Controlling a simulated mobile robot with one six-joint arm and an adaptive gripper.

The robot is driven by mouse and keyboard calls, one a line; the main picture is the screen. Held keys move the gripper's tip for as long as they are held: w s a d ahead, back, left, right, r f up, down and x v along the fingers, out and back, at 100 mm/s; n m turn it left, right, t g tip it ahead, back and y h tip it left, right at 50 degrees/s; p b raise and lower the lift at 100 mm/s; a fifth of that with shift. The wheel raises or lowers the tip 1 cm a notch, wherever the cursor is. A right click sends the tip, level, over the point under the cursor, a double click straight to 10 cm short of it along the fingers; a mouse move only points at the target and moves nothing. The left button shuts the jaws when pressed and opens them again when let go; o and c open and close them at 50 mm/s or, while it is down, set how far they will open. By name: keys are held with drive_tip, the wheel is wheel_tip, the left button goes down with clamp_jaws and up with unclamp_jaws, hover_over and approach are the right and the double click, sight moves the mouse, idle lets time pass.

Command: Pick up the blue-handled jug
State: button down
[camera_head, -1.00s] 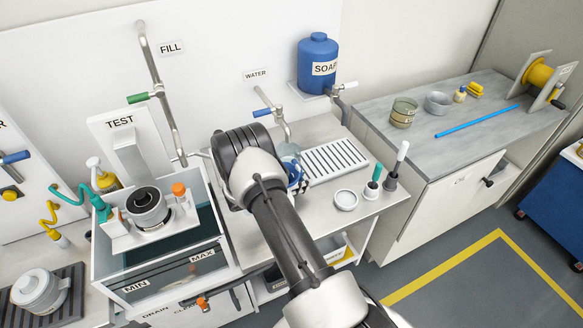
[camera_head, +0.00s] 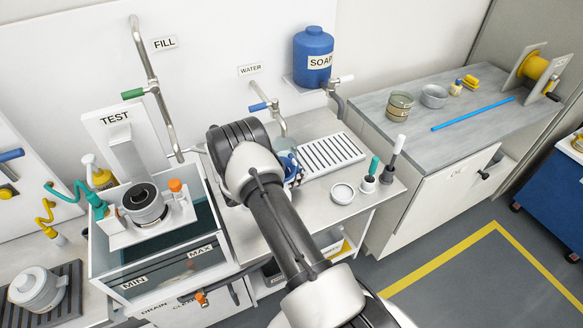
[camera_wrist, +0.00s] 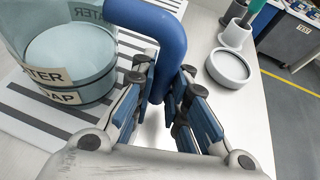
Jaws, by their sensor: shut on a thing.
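The jug is clear with a blue handle (camera_wrist: 160,35) and labels reading WATER and SOAP. Its body (camera_wrist: 70,50) fills the left of the wrist view, upright over the slotted rack; I cannot tell whether it touches it. In the head view the jug (camera_head: 285,146) is mostly hidden behind my arm, below the water tap. My gripper (camera_wrist: 167,88) is shut on the handle, with one finger on each side. In the head view only a bit of blue and white (camera_head: 294,170) shows past my arm, and the fingers cannot be made out.
The slotted rack (camera_head: 332,157) lies on the counter under the water tap (camera_head: 272,112). A round white dish (camera_head: 343,193) and two brushes in holders (camera_head: 385,172) stand to the right. The test tank (camera_head: 215,255) is left of my arm. The soap barrel (camera_head: 314,55) is above.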

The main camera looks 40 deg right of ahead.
drive_tip(key=r+p+v, duration=0.1)
drive_tip(key=p+v, duration=0.2)
drive_tip(key=v, duration=1.3)
drive_tip(key=shift+d+r, duration=0.35)
drive_tip(key=shift+r, duration=0.1)
drive_tip(key=shift+w, duration=0.1)
